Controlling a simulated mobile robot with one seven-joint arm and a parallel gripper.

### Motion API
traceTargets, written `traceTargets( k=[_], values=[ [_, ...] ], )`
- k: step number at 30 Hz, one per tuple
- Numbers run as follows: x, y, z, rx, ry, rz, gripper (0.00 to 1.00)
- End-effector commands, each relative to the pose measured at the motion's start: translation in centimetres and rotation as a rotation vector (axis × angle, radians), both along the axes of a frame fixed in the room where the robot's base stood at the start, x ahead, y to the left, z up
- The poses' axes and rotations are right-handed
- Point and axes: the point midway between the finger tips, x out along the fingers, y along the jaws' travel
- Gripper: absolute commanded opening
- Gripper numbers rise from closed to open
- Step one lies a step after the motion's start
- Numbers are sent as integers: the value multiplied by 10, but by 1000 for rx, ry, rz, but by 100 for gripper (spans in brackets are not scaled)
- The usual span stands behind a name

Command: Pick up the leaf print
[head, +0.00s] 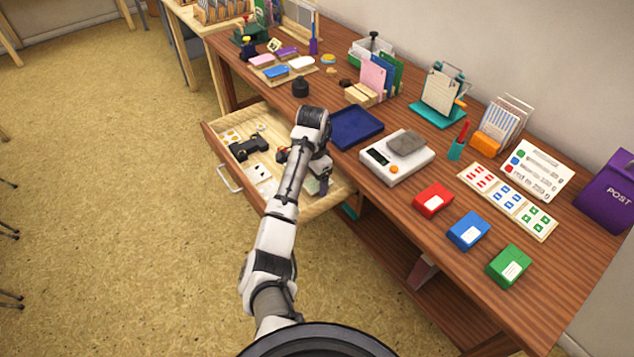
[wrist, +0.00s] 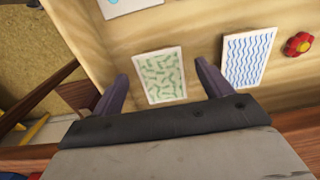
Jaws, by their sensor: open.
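The leaf print, a white card with small green leaf marks (wrist: 161,77), lies flat on the pale wooden floor of the open drawer (head: 238,180). My gripper (wrist: 161,70) is open, with one dark finger on either side of the leaf print in the wrist view. I cannot tell how high the fingers are above the card. The near edge of the card is close to my gripper's body. In the head view my arm hides much of this part of the drawer.
A card with blue wavy lines (wrist: 249,58) lies just right of my right finger, with a red flower-shaped piece (wrist: 299,44) beyond it. Another card (wrist: 127,4) is at the top edge. A black item (head: 249,148) lies farther left in the drawer. A blue tray (head: 356,128) stands on the desk.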

Motion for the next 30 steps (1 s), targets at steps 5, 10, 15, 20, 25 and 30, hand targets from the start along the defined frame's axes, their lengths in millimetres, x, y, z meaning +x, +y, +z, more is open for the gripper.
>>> traceTargets(
  k=[5, 10, 15, 20, 25, 30],
  values=[
    [0, 0, -1, -1, 1, 0, 78],
    [0, 0, -3, -1, 2, 0, 78],
    [0, 0, -5, -1, 1, 0, 78],
    [0, 0, -5, -1, 1, 0, 78],
    [0, 0, -5, -1, 1, 0, 60],
    [0, 0, -5, 0, 0, 0, 38]
  ],
)
